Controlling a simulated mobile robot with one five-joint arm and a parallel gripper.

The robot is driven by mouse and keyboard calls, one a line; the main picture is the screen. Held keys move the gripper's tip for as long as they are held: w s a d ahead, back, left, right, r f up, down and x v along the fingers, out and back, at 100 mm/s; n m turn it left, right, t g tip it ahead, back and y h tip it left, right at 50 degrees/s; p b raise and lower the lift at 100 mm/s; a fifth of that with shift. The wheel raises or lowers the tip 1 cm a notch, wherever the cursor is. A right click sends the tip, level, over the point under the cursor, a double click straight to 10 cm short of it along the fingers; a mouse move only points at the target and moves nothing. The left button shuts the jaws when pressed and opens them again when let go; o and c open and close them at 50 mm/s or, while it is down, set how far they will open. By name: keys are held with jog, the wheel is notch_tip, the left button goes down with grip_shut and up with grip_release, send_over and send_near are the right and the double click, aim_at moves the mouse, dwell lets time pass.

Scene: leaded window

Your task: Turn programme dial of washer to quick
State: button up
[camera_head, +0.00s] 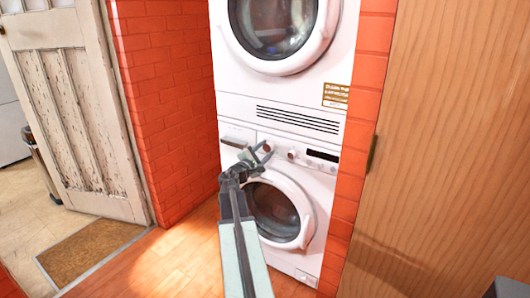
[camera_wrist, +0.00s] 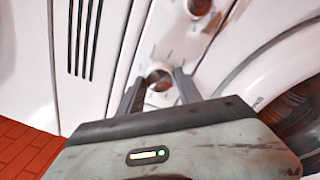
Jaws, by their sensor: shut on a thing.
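The washer (camera_head: 305,262) is the lower of two stacked white machines, with a round door (camera_head: 275,212) and a control panel along its top edge. My gripper (camera_head: 266,150) is at the left part of this panel. In the wrist view, its two fingers stand on either side of a round reddish-brown dial (camera_wrist: 159,76), and the gripper is shut on it. A second round knob (camera_head: 292,154) sits to the right on the panel, apart from the fingers; it also shows in the wrist view (camera_wrist: 199,6). Dial markings are too small to read.
Another white machine (camera_head: 285,95) with a round door is stacked above, with dark vent slots (camera_head: 297,119) below its door. Red brick walls (camera_head: 170,95) flank the stack. A wooden panel (camera_head: 450,140) stands close on the right.

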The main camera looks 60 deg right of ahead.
jog(key=m, duration=0.5)
jog(key=shift+f+m+g, duration=0.1)
jog(key=shift+m+g, duration=0.2)
jog(key=shift+m, duration=2)
jog(key=o, duration=1.4)
jog(key=shift+c, duration=0.2)
jog(key=shift+a, duration=0.15)
jog(key=a+b, duration=0.1)
jog(key=a, duration=0.6)
jog(key=shift+a+f, duration=0.25)
jog(key=shift+a, duration=0.05)
